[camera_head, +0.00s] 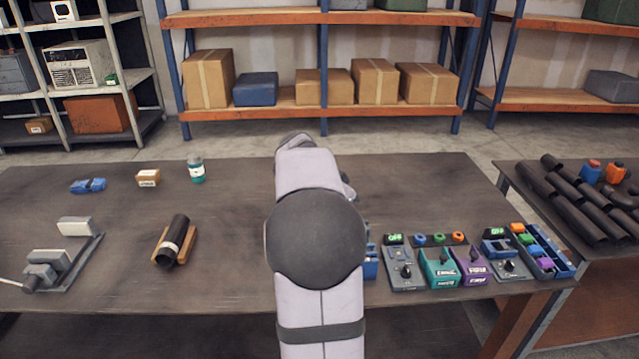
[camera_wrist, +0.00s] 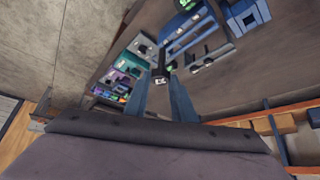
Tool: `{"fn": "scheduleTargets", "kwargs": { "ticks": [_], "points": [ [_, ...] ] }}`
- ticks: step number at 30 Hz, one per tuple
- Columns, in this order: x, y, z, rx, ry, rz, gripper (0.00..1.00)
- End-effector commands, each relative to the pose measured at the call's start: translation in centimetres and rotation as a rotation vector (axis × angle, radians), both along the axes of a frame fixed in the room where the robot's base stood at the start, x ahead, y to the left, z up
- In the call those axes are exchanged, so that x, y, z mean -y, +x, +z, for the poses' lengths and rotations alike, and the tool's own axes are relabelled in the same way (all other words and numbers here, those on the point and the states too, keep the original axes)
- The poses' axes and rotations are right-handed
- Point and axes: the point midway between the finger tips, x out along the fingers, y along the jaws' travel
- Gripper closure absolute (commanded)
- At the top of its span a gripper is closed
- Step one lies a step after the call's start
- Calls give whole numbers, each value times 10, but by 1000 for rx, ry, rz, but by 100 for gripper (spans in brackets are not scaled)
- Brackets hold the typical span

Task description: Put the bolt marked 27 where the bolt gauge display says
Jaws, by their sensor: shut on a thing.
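My gripper (camera_wrist: 161,82) shows in the wrist view with both fingers closed around a small dark piece with a white mark, likely the bolt (camera_wrist: 160,75). The mark is too small to read. In the head view my own arm hides the gripper and the piece. Small green displays show in the head view on a left grey box (camera_head: 403,272) and near a right grey box (camera_head: 511,269); their text is not clearly legible. Between them stand a teal box (camera_head: 440,281) and a purple box (camera_head: 474,280). I cannot tell which display is the bolt gauge.
A blue tray (camera_head: 566,270) with coloured pieces stands at the bench's right end. A blue item (camera_head: 371,268) is partly behind my arm. A dark pipe (camera_head: 176,236) on a wooden cradle and a grey vise-like fixture (camera_head: 62,265) stand left. The bench between is clear.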

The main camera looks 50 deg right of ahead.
Motion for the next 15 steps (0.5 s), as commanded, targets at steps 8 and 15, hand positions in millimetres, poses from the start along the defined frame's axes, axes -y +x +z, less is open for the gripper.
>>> {"fn": "scheduleTargets", "kwargs": {
  "ticks": [8,15],
  "points": [
    [11,15,-83,-4,6,195,100],
    [25,69,-97,3,-3,378,100]
  ]
}}
